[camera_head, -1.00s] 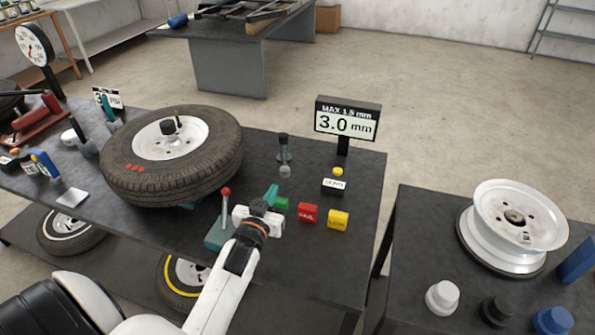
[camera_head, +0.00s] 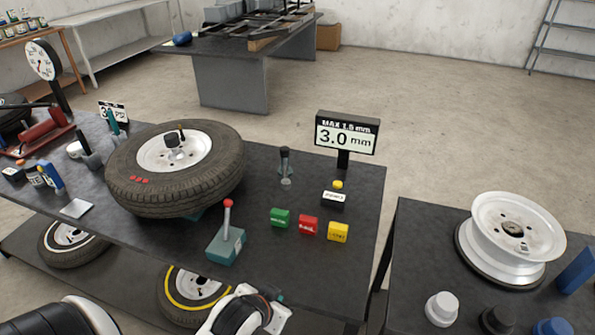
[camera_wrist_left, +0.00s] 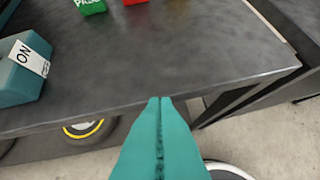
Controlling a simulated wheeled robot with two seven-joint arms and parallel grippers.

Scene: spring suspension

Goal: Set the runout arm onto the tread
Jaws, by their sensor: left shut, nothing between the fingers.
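The tyre (camera_head: 125,190) lies flat on its white rim on the dark bench, with red marks on its sidewall. The display (camera_head: 346,135) reads 3.0 mm under "MAX 1.5 mm". My left gripper (camera_head: 278,297) is low at the bench's front edge, away from the tyre and the post. Its teal fingers (camera_wrist_left: 160,100) are shut and empty in the left wrist view. My right gripper is not in view.
A teal lever box (camera_head: 226,247) with a red-tipped lever stands near the front edge. Green (camera_head: 280,218), red (camera_head: 308,225) and yellow (camera_head: 338,232) blocks sit to its right. A yellow-button box (camera_head: 336,195) is behind them. A bare rim (camera_head: 515,230) is on the right table.

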